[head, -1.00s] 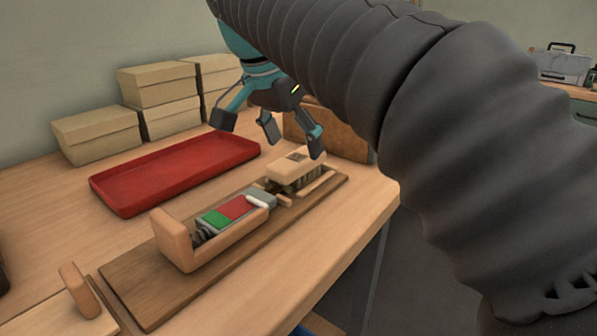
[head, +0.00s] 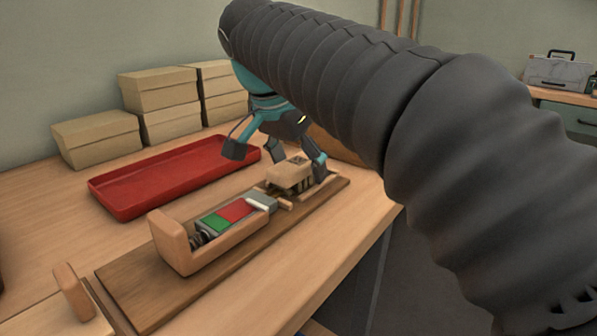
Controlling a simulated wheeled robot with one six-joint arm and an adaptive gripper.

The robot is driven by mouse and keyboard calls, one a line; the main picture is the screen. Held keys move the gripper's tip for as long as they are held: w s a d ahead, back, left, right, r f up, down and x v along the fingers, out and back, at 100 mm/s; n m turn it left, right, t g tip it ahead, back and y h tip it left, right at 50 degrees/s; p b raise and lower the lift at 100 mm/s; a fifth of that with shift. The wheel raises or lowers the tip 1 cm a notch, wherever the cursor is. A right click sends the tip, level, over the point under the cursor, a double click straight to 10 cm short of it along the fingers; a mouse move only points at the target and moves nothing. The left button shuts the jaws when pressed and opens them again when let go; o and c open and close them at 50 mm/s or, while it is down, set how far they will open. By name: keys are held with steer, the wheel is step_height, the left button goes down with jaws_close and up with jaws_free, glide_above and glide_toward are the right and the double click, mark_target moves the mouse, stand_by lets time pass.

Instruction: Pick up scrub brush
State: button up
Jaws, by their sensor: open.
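The scrub brush (head: 289,172) has a pale wooden block with a dark mark on top and bristles below. It sits at the far end of a brown wooden board (head: 133,285) on the bench. My gripper (head: 277,164) is open, with its fingers spread around the brush. One finger is beside the brush's right end, one is behind it, and one is to its left, higher up. I cannot tell whether any finger touches the brush. My arm hides part of the gripper from above.
A wooden holder (head: 176,242) with a red and green panelled device (head: 228,216) stands on the board, nearer than the brush. A red tray (head: 120,205) lies to the left. Several cardboard boxes (head: 97,138) stand behind. The bench's right edge is close to the board.

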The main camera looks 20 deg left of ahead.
steer(key=shift+f, duration=0.1)
stand_by(0.3)
steer(key=c, duration=1.4)
